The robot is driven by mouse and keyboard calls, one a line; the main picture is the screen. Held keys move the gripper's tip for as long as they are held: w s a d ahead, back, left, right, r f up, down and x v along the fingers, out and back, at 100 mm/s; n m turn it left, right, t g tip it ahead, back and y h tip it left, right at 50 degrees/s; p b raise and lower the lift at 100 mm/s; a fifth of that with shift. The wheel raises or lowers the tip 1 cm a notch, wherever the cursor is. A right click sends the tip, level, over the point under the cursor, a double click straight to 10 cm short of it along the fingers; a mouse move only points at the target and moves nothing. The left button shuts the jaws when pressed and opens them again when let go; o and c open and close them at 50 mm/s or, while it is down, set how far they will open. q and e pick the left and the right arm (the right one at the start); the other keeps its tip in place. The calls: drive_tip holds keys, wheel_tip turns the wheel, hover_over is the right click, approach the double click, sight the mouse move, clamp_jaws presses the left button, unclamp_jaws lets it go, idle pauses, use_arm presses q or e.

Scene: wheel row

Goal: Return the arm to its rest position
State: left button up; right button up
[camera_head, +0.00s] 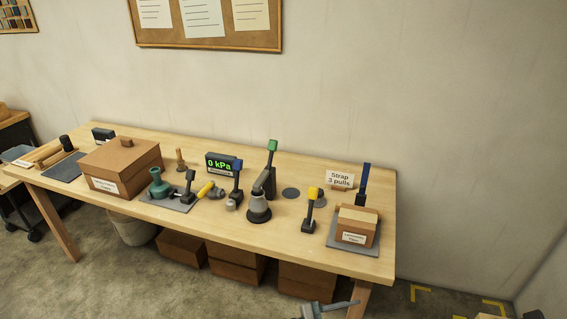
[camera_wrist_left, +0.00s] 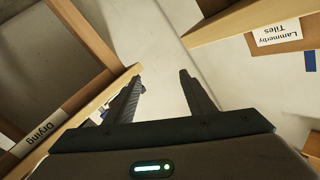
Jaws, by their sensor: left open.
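My left gripper (camera_wrist_left: 161,74) shows in the left wrist view with its two dark fingers spread apart and nothing between them. Pale floor or wall surface and wooden shelf-like boards lie beyond the fingers. In the head view, a small grey part (camera_head: 322,308) shows at the bottom edge, cut off by the frame. I cannot tell whether it belongs to one of my arms. My right gripper cannot be made out.
A wooden workbench (camera_head: 220,226) holds a lidded brown box (camera_head: 122,165), a pressure display (camera_head: 222,164), a grey pump (camera_head: 259,207) and a labelled box (camera_head: 356,227). Cartons (camera_head: 236,264) stand below. Boards labelled Drying (camera_wrist_left: 42,131) and Lammerby Tiles (camera_wrist_left: 278,36) flank the left gripper.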

use_arm(q)
drive_tip(key=s+a+f+n+t+y+b, duration=0.1)
drive_tip(key=s+a+f+n+t+y, duration=0.25)
drive_tip(key=f, duration=0.55)
drive_tip(key=w+a+f+n+t+y+b, duration=0.1)
drive_tip(key=a+f+n+y, duration=0.1)
drive_tip(key=a+f+n, duration=0.4)
drive_tip(key=s+a+f+n+y+b, duration=0.1)
drive_tip(key=s+a+f+n+y, duration=0.15)
drive_tip(key=s+a+f, duration=0.55)
drive_tip(key=s+a+f+n+y, duration=0.1)
drive_tip(key=s+a+f+y, duration=0.3)
drive_tip(key=a+f, duration=0.45)
drive_tip(key=s+a+f+n+g+y, duration=0.1)
drive_tip(key=s+a+f, duration=0.4)
drive_tip(key=s, duration=0.7)
drive_tip(key=s+a+f+n+g+y+b, duration=0.1)
drive_tip(key=s+a+f+g, duration=0.3)
drive_tip(key=s+a, duration=0.4)
drive_tip(key=s+a+f+n+g+y+b, duration=0.1)
drive_tip(key=s+a+f, duration=0.4)
drive_tip(key=s, duration=1.1)
drive_tip(key=shift+a+f+n+g+y, duration=0.35)
drive_tip(key=shift+a+n+g+y, duration=0.5)
drive_tip(key=shift+n+y, duration=0.2)
